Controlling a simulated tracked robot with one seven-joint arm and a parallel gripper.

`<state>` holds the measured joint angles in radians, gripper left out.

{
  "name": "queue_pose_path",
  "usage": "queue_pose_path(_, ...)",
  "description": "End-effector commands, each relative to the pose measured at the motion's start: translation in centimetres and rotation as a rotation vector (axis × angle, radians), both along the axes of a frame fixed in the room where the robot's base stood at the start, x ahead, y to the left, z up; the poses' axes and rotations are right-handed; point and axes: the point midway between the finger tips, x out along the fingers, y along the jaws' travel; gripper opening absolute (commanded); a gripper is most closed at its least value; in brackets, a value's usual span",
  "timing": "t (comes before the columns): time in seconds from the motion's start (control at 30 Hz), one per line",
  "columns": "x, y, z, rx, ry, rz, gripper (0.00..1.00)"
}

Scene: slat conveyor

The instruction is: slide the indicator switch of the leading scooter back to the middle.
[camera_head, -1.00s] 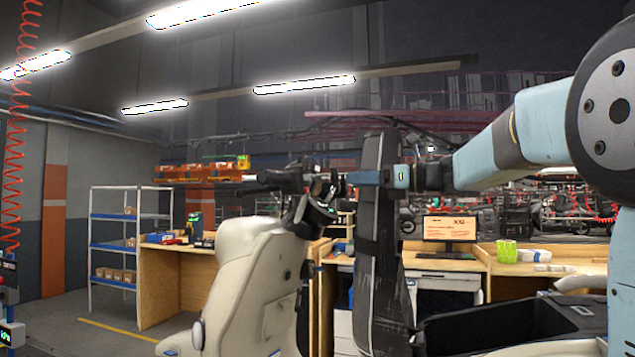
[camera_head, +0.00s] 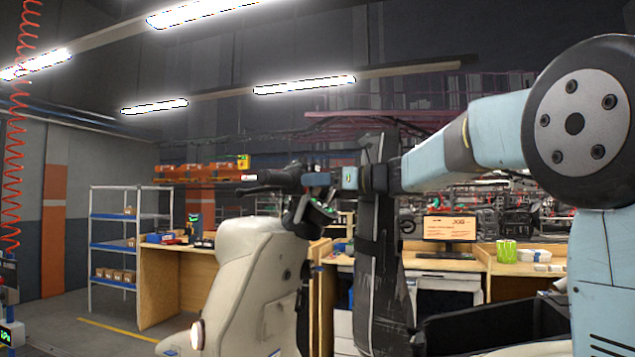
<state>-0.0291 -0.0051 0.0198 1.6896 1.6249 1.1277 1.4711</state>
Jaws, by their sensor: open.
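The cream scooter (camera_head: 245,275) stands in the lower middle with its black handlebar grip (camera_head: 270,178) pointing left. Its front indicator lamp (camera_head: 196,333) glows. My gripper (camera_head: 318,179) is at the right end of the grip, by the switch housing, with my arm coming in from the right. The indicator switch is too small and too covered to make out. The gap between my fingers does not show clearly, and I cannot tell whether they touch the housing.
A tall dark upright panel (camera_head: 379,270) stands right of the scooter, below my wrist. Behind are a wooden workbench (camera_head: 165,285), a blue-shelved rack (camera_head: 112,246) and a desk with a monitor (camera_head: 450,228). Free space lies above the handlebar.

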Motion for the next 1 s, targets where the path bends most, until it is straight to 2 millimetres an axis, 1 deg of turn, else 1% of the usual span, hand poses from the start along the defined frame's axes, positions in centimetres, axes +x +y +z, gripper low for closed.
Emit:
queue_pose_path(0.07, -0.01, -0.01, 0.01, 0.0, 0.0, 0.0, 0.43)
queue_pose_path(0.5, -0.02, -0.03, 0.02, 0.0, 0.0, 0.0, 0.01)
queue_pose_path(0.53, -0.02, -0.03, 0.02, 0.0, 0.0, 0.0, 0.0)
queue_pose_path(1.0, 0.1, -0.1, 0.0, 0.0, 0.0, 0.0, 0.0)
